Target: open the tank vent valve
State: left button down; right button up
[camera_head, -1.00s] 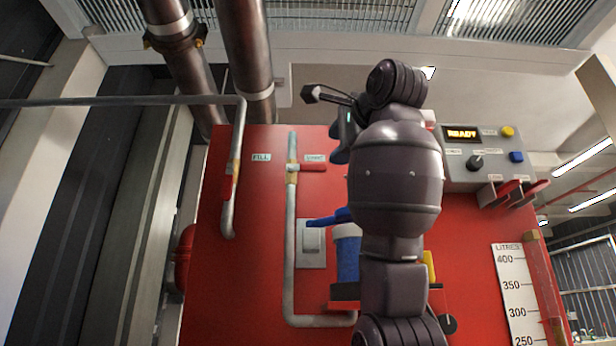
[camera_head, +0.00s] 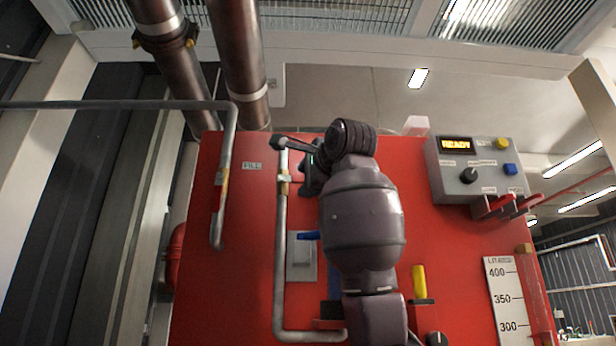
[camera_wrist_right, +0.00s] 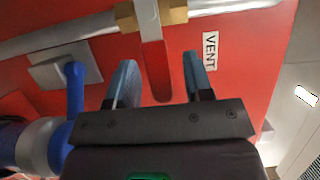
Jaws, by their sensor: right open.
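The tank vent valve is a brass body (camera_head: 283,187) on a grey upright pipe on the red panel. Its red lever handle (camera_wrist_right: 154,68) shows in the right wrist view, beside the VENT label (camera_wrist_right: 210,50). My right gripper (camera_head: 308,172) is at the valve, just right of the pipe, and hides the handle in the head view. In the wrist view the right gripper (camera_wrist_right: 158,60) is open, with one blue-grey finger on each side of the handle. Gaps show between the fingers and the handle. My left gripper is out of view.
A FILL label (camera_head: 252,166) and another grey pipe (camera_head: 220,190) are to the left. A blue lever (camera_wrist_right: 75,88) is close to the gripper's left side. A control box (camera_head: 478,168) reading READY and a litre scale (camera_head: 506,300) are at the right.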

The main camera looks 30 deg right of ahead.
grip_shut()
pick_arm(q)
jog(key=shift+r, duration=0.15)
pick_arm(e)
jog(key=shift+f, duration=0.1)
